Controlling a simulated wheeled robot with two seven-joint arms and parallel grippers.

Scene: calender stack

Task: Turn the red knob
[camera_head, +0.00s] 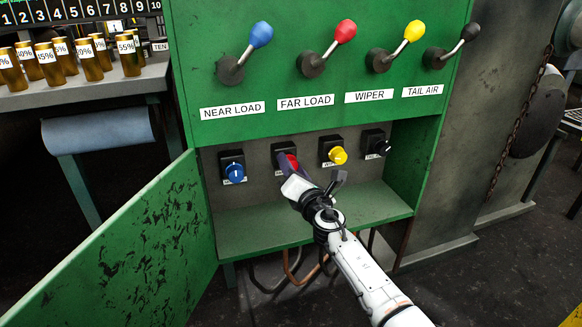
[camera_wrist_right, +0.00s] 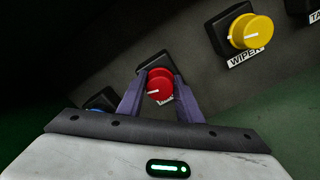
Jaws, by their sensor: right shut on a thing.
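The red knob (camera_head: 291,163) sits on a black square base in the lower recess of the green cabinet, between a blue knob and a yellow knob. My right gripper (camera_head: 287,165) reaches into the recess, and its fingers cover part of the knob. In the right wrist view the red knob (camera_wrist_right: 159,86) lies between the two purple-grey fingers (camera_wrist_right: 160,90), which are shut on its sides. A white mark on its face points to the left in that view. The label below it is mostly hidden. My left gripper is not in view.
The blue knob (camera_head: 235,172), yellow knob (camera_head: 338,155) and black knob (camera_head: 383,148) share the recess. Coloured levers stand above, including a red one (camera_head: 344,31). An open green door (camera_head: 150,250) hangs at the left. A green ledge (camera_head: 260,236) lies below the knobs.

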